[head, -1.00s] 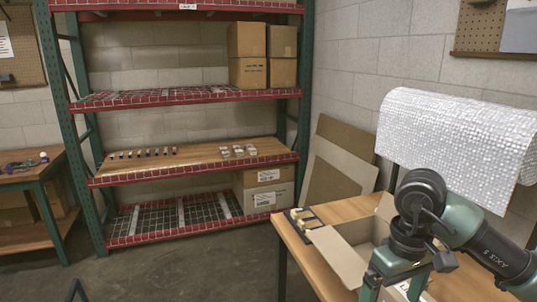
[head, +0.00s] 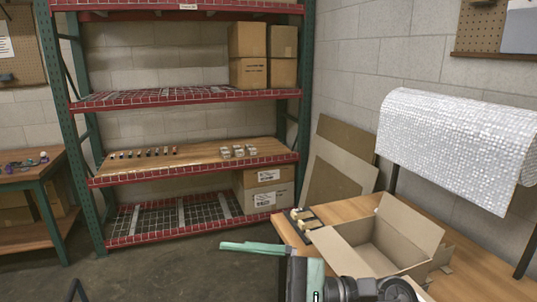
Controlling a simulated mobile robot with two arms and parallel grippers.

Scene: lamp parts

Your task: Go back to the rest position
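My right gripper (head: 252,247) is low in the head view, in front of the table's left edge, with its teal fingers pointing left over the floor. I see it nearly side-on, so its opening is unclear; nothing shows in it. My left gripper is not clearly in view. Several small dark parts (head: 145,153) stand in a row on the wooden shelf, and several small pale parts (head: 238,151) sit to their right. An open cardboard box (head: 352,252) stands on the table; part of its inside is visible and looks empty.
The wooden table (head: 465,262) is at the right, with a small dark tray (head: 301,220) at its corner. A roll of silvery bubble wrap (head: 450,145) hangs above it. The red and green rack (head: 190,178) stands behind.

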